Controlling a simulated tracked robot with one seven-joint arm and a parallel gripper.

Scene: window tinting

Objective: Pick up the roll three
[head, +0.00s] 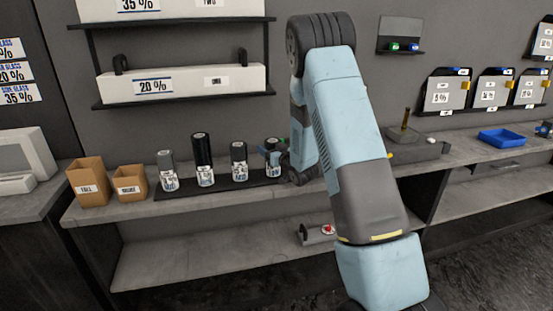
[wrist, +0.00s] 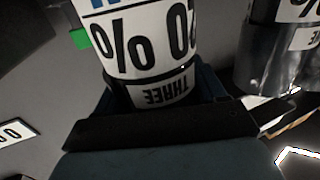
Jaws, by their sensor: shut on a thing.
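Roll three (wrist: 140,45) fills the top of the wrist view, its white label reading 20 % and THREE upside down. My gripper (wrist: 160,105) is shut around it, with a dark jaw across its near side. In the head view roll three (head: 272,170) is the rightmost of the upright rolls on the dark mat (head: 222,188). My gripper (head: 280,154) meets it from the right and hides part of it. I cannot tell whether its base touches the mat.
Other rolls stand to its left: one close by (head: 238,160), a taller black-topped one (head: 203,158) and a grey-topped one (head: 167,170). Two cardboard boxes (head: 88,182) stand at the left of the shelf. A blue tray (head: 502,139) is far right. A wall rack (head: 185,100) hangs above.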

